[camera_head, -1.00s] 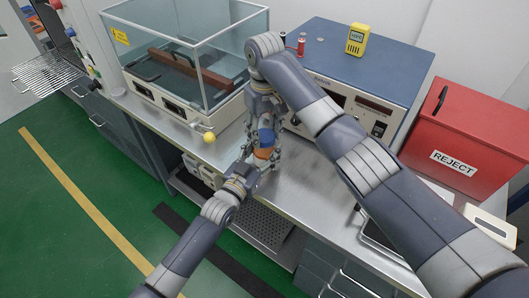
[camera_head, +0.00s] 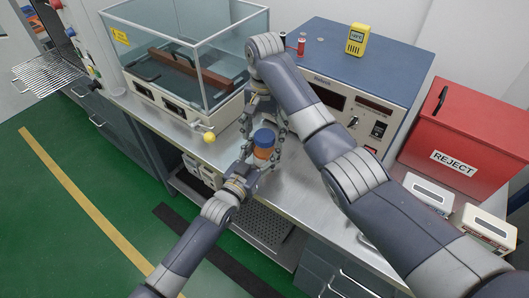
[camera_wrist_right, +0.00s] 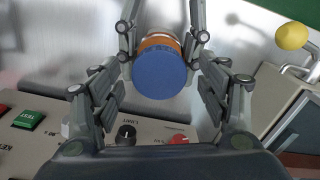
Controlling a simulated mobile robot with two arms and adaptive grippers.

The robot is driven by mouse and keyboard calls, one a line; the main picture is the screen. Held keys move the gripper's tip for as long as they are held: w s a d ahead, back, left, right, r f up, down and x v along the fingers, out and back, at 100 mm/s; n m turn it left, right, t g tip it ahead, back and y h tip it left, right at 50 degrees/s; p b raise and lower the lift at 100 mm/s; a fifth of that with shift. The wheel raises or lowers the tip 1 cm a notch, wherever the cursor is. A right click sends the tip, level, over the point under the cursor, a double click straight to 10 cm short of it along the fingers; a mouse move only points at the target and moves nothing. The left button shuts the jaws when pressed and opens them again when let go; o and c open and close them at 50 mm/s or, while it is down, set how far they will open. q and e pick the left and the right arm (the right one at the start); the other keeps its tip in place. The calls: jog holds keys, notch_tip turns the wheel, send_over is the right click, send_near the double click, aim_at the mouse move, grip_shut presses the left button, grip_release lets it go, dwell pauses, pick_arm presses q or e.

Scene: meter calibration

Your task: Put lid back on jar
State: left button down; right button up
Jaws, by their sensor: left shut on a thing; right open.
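The jar (camera_head: 263,153) is orange-brown and stands upright on or just above the steel bench, in front of the blue instrument. The blue lid (camera_head: 264,137) sits on top of it and looks level; I cannot tell whether it is tight. In the right wrist view the round lid (camera_wrist_right: 160,74) faces the camera with the jar's orange rim (camera_wrist_right: 158,42) behind it. My left gripper (camera_head: 254,160) is shut on the jar from the near side. My right gripper (camera_head: 264,118) is open beside the lid, its fingers spread on both sides in the wrist view.
A blue-topped instrument (camera_head: 345,75) stands behind, with a yellow meter (camera_head: 357,39) on it. A glass tank (camera_head: 190,50) is at left, and a yellow ball (camera_head: 209,137) is near it. A red reject bin (camera_head: 465,135) and white meters (camera_head: 429,194) stand at right.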

notch_tip(320, 180, up, 8)
jog(key=shift+r, duration=0.25)
notch_tip(320, 180, up, 4)
jog(key=shift+f, duration=0.25)
dwell(0.3)
pick_arm(q)
jog(key=c, duration=0.6)
grip_release()
jog(key=shift+o, duration=0.2)
jog(key=v, duration=1.2)
